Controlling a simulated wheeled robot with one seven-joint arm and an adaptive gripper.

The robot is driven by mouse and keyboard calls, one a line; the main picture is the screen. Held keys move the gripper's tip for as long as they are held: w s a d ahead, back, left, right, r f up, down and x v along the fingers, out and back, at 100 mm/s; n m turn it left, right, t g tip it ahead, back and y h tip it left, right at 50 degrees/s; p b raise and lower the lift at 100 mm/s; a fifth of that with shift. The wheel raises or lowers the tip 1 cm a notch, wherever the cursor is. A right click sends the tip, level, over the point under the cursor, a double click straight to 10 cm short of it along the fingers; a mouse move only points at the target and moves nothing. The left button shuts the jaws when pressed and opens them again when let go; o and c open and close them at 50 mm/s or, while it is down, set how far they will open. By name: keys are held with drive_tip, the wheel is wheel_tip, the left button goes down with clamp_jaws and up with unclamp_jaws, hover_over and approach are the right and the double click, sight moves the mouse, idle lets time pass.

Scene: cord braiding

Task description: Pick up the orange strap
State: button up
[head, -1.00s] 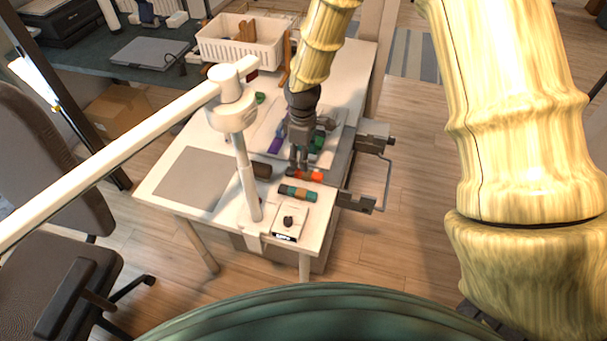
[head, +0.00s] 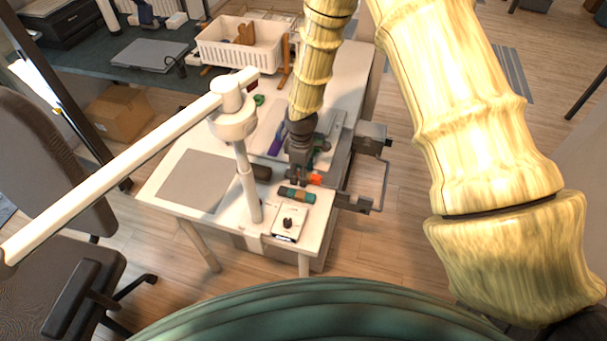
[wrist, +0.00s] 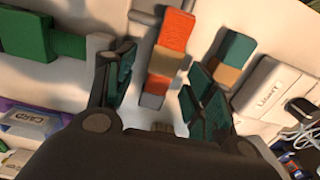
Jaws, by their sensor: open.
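The orange strap (head: 315,179) lies on the white table near its front right part, mostly hidden behind my gripper in the head view. In the wrist view my gripper (wrist: 158,92) is open, with one dark green finger pad on each side of the strap. I cannot tell whether either pad touches it.
A teal and tan piece (head: 297,194) lies close in front, and in the wrist view (wrist: 232,58) just right of the right finger. A white device (head: 289,222) stands nearer the edge. A green piece (wrist: 28,37) lies left. A white lamp post (head: 248,190) rises left of my gripper.

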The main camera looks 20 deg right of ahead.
drive_tip(key=shift+f, duration=0.45)
drive_tip(key=c, duration=1.1)
drive_tip(key=shift+r, duration=0.1)
